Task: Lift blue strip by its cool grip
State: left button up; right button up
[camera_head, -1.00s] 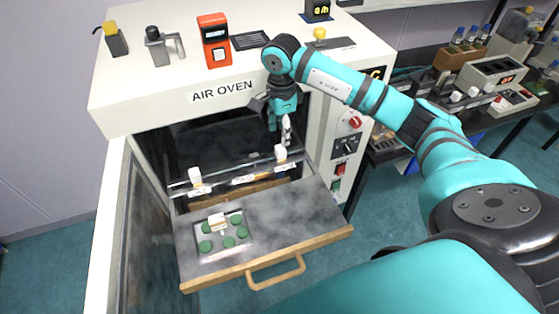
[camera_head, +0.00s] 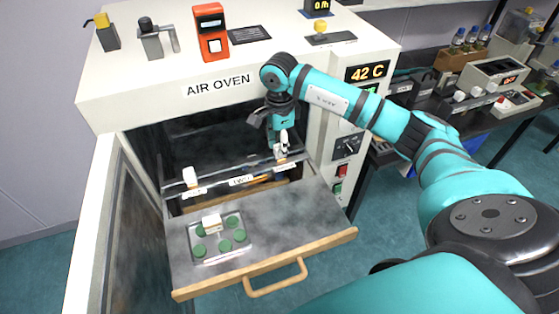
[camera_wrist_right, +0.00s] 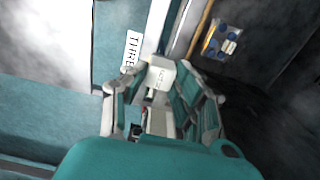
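My right gripper (camera_head: 282,146) is at the oven's front rail, low around the right-hand white grip (camera_head: 284,155). In the right wrist view that labelled white grip (camera_wrist_right: 160,76) stands between the two fingers of my right gripper (camera_wrist_right: 160,85), which look spread. Firm contact cannot be made out. No blue strip shows clearly in the head view. A small plate with blue discs (camera_wrist_right: 224,42) shows in the right wrist view; I cannot tell whether it belongs to this grip. My left gripper is not in view.
Another white grip (camera_head: 190,176) stands at the rail's left end. The pulled-out drawer (camera_head: 285,220) carries a tray of green discs (camera_head: 240,235) with a white grip. The open oven door (camera_head: 130,235) is at left. A THREE label (camera_wrist_right: 131,49) is beside the fingers.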

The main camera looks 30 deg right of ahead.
grip_shut()
notch_tip(320, 180, up, 12)
jog(key=p, duration=0.6)
jog(key=shift+p, duration=0.35)
jog(key=shift+f, duration=0.1)
